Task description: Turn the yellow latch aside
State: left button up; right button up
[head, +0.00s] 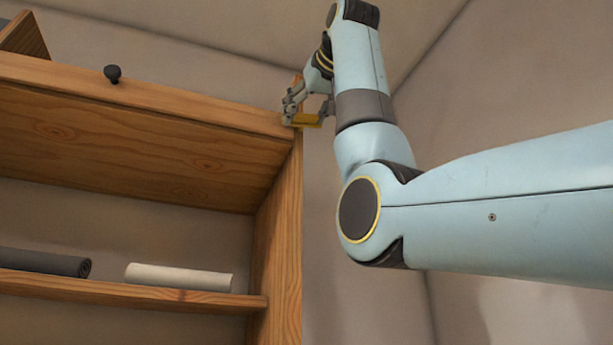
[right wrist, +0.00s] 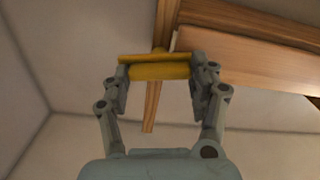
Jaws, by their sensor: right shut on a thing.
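The yellow latch (head: 306,120) is at the upper right corner of a wooden cabinet (head: 277,225). My right gripper (head: 297,108) is at this corner and partly covers the latch. In the right wrist view the latch (right wrist: 158,70) is a yellow bar lying crosswise between the two fingers of the right gripper (right wrist: 160,80). The fingers are shut on its two ends. A wooden edge (right wrist: 152,105) of the cabinet runs behind the bar. My left gripper is not in view.
A dark round knob (head: 112,73) sits on the cabinet's upper front board. A dark roll (head: 45,263) and a cream roll (head: 178,277) lie on the shelf (head: 130,290) below. Bare wall (head: 325,215) is to the right of the cabinet.

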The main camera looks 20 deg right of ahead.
jog(key=n+b, duration=0.2)
jog(key=n, duration=0.1)
jog(key=shift+f+n, duration=0.15)
jog(key=shift+n, duration=0.15)
jog(key=n+b, duration=0.2)
jog(key=n, duration=0.2)
jog(key=shift+a+n, duration=0.1)
jog(key=shift+n, duration=0.2)
jog(key=n+b, duration=0.1)
jog(key=n, duration=0.2)
jog(key=shift+f+n, duration=0.1)
jog(key=shift+n, duration=0.2)
jog(key=shift+a+n+b, duration=0.1)
jog(key=shift+n+b, duration=0.7)
jog(key=shift+n, duration=1.1)
jog(key=o, duration=1.2)
jog(key=s, duration=1.2)
jog(key=shift+d, duration=0.2)
